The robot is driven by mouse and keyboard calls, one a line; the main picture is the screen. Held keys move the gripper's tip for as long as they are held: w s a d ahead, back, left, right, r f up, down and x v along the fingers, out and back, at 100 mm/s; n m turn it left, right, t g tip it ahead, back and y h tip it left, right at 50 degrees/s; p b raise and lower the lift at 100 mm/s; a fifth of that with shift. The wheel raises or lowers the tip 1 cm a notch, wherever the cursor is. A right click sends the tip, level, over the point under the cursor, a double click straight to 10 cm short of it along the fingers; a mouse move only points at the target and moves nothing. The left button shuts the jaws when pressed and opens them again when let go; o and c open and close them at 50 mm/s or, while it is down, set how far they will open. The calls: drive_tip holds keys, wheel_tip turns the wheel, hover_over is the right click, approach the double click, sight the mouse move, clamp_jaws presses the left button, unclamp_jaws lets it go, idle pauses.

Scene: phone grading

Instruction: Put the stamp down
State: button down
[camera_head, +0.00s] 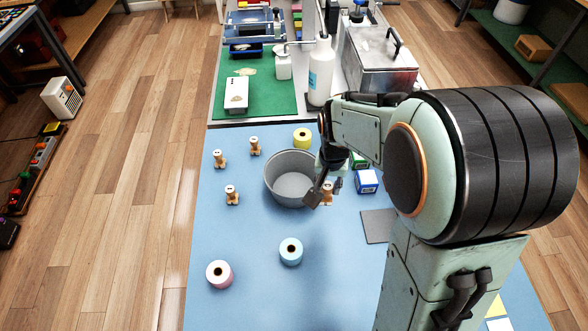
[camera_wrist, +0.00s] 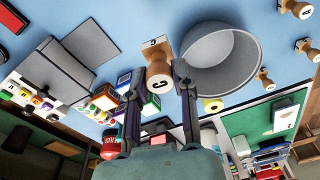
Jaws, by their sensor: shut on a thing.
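My gripper (camera_head: 322,192) is shut on a wooden stamp (camera_wrist: 157,72) marked with a C. In the wrist view, the fingers of my gripper (camera_wrist: 158,90) reach up to either side of the stamp. In the head view the held stamp (camera_head: 327,197) shows just right of the grey bowl (camera_head: 277,187), partly hidden by my gripper. I cannot tell whether its base touches the blue mat (camera_head: 250,230). Three other wooden stamps stand on the mat left of the bowl: one at far left (camera_head: 219,159), one behind (camera_head: 254,147) and one in front (camera_head: 232,196).
A yellow roll (camera_head: 303,138) stands behind the bowl; a blue roll (camera_head: 291,251) and pink roll (camera_head: 219,274) stand in front. A blue box (camera_head: 367,181), a green box (camera_head: 360,160) and a grey slab (camera_head: 378,226) lie to the right. The mat's front middle is clear.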

drive_tip(key=w+a+n, duration=0.1)
drive_tip(key=w+a, duration=0.1)
drive_tip(key=a, duration=0.2)
approach(292, 179)
drive_tip(key=shift+d+f, duration=0.2)
drive_tip(key=shift+w+f, duration=0.2)
drive_tip(key=shift+f, duration=1.65)
drive_tip(key=shift+f, duration=0.15)
drive_tip(key=c, duration=0.9)
unclamp_jaws()
